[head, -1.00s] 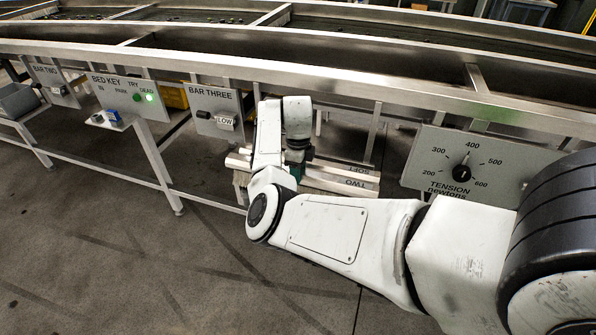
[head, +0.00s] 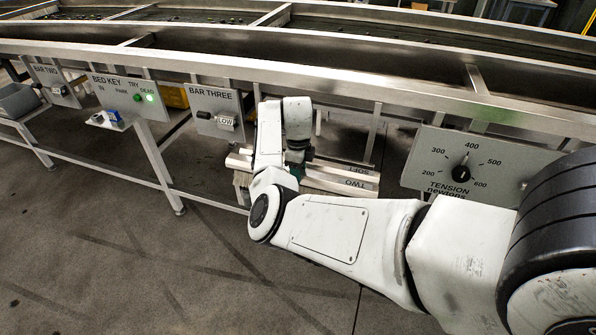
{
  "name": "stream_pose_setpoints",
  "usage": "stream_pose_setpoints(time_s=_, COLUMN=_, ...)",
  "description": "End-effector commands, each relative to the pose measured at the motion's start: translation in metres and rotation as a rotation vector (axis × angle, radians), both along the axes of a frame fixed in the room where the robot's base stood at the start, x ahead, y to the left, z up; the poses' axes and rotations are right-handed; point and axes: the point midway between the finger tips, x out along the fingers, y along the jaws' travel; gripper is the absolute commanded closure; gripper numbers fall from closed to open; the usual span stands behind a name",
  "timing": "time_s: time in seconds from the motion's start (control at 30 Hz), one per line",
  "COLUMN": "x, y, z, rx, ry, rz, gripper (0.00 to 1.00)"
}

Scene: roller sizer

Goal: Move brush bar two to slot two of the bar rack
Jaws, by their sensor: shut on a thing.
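A long pale bar (head: 335,182) lies low in front of the steel frame, with upside-down "TWO" and "SOFT" lettering toward its right end. Bristles show at its left end. My gripper (head: 297,172) reaches down onto the middle of the bar and is shut on it. My wrist hides the middle of the bar and most of the fingers. I cannot tell whether the bar rests on something or hangs free. I cannot make out a bar rack with numbered slots.
Panels "BAR TWO" (head: 54,85), "BED KEY" (head: 128,97) with a lit green lamp, "BAR THREE" (head: 214,112) and a tension dial plate (head: 470,168) line the steel frame (head: 370,85). A grey bin (head: 18,101) stands far left. The floor (head: 120,260) is clear in front.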

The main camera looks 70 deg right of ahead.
Motion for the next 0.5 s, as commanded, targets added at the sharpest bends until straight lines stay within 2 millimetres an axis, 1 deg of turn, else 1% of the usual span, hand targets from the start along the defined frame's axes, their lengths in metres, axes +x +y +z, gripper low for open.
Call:
stream_pose_setpoints(time_s=0.17, x=0.0003, y=-0.0004, z=0.0001, rx=-0.001, ry=0.0, rz=0.0, gripper=1.0)
stream_pose_setpoints(time_s=0.5, x=0.0002, y=-0.0004, z=-0.007, rx=-0.001, ry=0.0, rz=0.0, gripper=1.0)
